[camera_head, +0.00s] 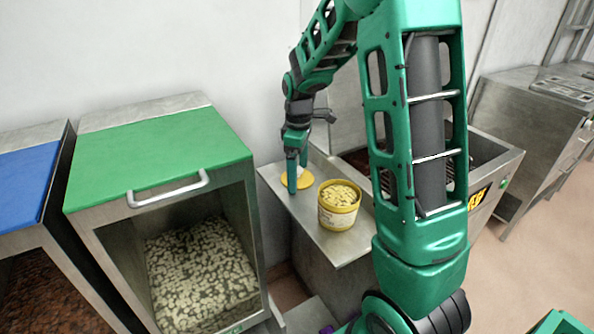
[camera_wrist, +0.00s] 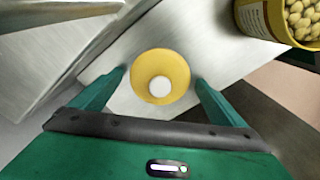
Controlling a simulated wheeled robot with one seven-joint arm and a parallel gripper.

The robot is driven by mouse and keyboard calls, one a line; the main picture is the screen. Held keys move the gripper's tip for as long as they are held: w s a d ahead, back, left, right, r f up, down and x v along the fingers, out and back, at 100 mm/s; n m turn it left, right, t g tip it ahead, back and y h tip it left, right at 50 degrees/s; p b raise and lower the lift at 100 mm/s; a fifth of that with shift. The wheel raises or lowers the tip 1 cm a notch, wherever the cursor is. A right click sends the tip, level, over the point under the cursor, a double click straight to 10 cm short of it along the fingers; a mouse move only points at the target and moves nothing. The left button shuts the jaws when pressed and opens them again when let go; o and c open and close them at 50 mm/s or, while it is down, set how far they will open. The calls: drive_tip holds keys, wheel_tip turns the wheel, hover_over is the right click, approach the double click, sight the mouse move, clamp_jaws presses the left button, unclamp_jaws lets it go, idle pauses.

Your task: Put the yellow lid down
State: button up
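The yellow lid (camera_head: 309,181), a round disc with a pale round knob in its middle, appears to lie flat on the steel table, left of the open yellow tub (camera_head: 338,213). It also shows in the wrist view (camera_wrist: 150,62), centred between my fingers. My gripper (camera_head: 298,178) points down over the lid. In the wrist view my gripper's fingers (camera_wrist: 161,78) stand wide apart, one on each side of the lid, with clear space between them and the knob. One finger hides part of the lid in the head view.
The tub holds pale yellow pieces. The steel table (camera_head: 334,246) has bare room in front of the lid. A bin with a green cover (camera_head: 160,158) stands at left, beside one with a blue cover (camera_head: 24,184). A steel machine (camera_head: 497,160) stands behind my arm at right.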

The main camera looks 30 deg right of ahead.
drive_tip(key=shift+r, duration=0.15)
wheel_tip(320, 180, up, 11)
drive_tip(key=s+d+f+m, duration=0.1)
drive_tip(key=s+m, duration=0.6)
drive_tip(key=s, duration=0.9)
drive_tip(key=s+d+f+m, duration=0.1)
drive_tip(key=s+f+m, duration=0.2)
drive_tip(key=s+m, duration=0.5)
drive_tip(key=s, duration=0.8)
drive_tip(key=shift+d, duration=0.3)
drive_tip(key=shift+w+f, duration=0.25)
drive_tip(key=shift+w, duration=0.4)
